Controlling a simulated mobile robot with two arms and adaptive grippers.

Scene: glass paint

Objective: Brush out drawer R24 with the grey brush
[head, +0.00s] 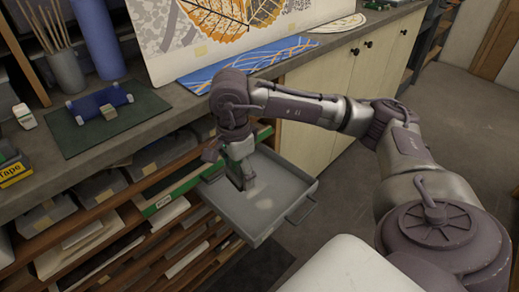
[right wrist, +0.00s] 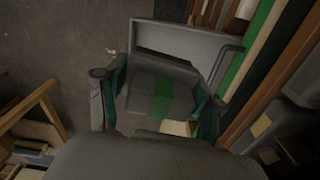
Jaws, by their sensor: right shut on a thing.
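A grey metal drawer (head: 287,178) is pulled out from the shelving below the counter. A pale dusty patch (head: 264,203) shows on its floor. My right gripper (head: 243,180) points down into the drawer near its back left part. In the right wrist view its two fingers (right wrist: 157,98) are shut on a grey block with a green band, the grey brush (right wrist: 140,88). The brush is mostly hidden in the head view, and I cannot tell whether its bristles touch the drawer floor. The drawer also shows in the right wrist view (right wrist: 178,42). I cannot read a drawer number. My left gripper is out of view.
The counter (head: 160,125) above holds a dark green mat (head: 125,125) with a blue roll, a cup of sticks (head: 67,72) and a leaf picture (head: 185,45). Shelves with several shallow trays are left of the drawer. Open floor (head: 345,195) lies to the right.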

